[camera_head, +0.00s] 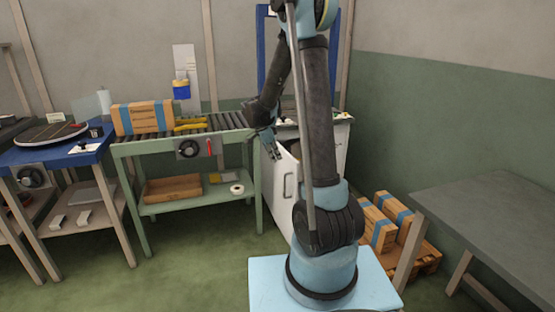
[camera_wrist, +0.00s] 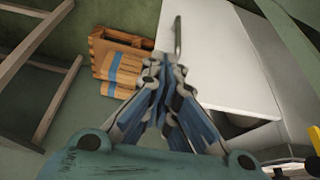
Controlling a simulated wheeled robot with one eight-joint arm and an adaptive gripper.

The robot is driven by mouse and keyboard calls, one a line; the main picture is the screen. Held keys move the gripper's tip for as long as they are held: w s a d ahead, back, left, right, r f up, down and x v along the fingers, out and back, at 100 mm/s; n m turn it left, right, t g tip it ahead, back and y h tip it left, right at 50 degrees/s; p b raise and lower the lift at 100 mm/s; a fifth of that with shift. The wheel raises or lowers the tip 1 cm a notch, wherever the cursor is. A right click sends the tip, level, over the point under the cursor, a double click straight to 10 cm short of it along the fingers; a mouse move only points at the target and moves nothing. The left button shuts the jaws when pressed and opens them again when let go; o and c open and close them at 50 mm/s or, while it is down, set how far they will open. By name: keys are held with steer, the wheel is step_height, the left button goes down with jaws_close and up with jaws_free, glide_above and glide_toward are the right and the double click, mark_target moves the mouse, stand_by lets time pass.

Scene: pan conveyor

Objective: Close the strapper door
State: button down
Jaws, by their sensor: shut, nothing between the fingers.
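The strapper is a white cabinet (camera_head: 341,146) with a blue frame (camera_head: 262,50), partly hidden behind my arm. Its white door (camera_head: 279,193) stands open at an angle, with a handle (camera_head: 288,186) on its face. In the wrist view the door (camera_wrist: 215,55) fills the upper middle and its handle (camera_wrist: 178,38) shows as a grey bar. A dark gap (camera_wrist: 235,122) shows below the door's edge. My gripper (camera_head: 274,154) is shut and empty by the top of the door. In the wrist view its fingertips (camera_wrist: 165,62) overlap the door; I cannot tell if they touch.
A green roller conveyor (camera_head: 145,147) with a strapped box (camera_head: 142,118) stands left of the strapper. A grey table (camera_head: 490,205) is at the right. Strapped boxes on a pallet (camera_head: 428,262) lie behind my arm's right side. The green floor in front of the conveyor is clear.

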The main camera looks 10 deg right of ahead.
steer(key=w+d+f, duration=0.1)
steer(key=d+f, duration=0.5)
steer(key=f, duration=0.1)
steer(key=shift+w+d, duration=0.35)
steer(key=shift+f, duration=0.1)
